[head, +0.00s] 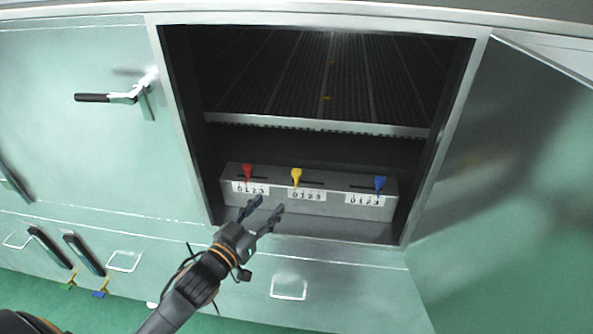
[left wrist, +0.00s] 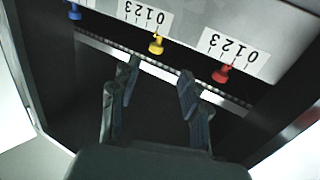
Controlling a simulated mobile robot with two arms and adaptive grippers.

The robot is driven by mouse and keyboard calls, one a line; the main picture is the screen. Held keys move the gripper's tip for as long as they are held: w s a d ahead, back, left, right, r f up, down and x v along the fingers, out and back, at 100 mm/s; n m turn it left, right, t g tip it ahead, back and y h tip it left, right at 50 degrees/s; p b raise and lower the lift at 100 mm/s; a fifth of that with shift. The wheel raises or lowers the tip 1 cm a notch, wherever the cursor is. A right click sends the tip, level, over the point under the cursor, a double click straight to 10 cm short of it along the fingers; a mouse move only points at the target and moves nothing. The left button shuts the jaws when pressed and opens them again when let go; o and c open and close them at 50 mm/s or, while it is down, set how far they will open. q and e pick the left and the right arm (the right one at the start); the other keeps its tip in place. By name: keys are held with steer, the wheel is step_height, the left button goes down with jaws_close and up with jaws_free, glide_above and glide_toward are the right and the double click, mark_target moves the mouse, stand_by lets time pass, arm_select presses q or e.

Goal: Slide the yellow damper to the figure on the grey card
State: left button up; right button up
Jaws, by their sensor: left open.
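The yellow damper also shows in the left wrist view (left wrist: 157,43), upside down, ahead of the fingers. My left gripper (head: 267,210) is open and empty, in front of the box, below and left of the yellow damper, and apart from it. I cannot make out a grey card. My right gripper is not in view.
A red damper (head: 247,172) is left of the yellow one, and a blue damper (head: 380,185) is right, near its 3. A perforated shelf (head: 320,125) is above the box. The cabinet door (head: 510,150) stands open at right; a handled door (head: 80,110) is at left.

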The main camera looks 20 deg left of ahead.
mark_target(294, 175)
arm_select(q)
steer(key=w, duration=0.4)
steer(key=w+d+p, duration=0.1)
steer(key=w, duration=0.4)
steer(key=w+d+r+p, duration=0.1)
steer(key=w, duration=0.3)
steer(key=shift+w+d, duration=0.15)
steer(key=shift+w, duration=0.2)
jaws_close()
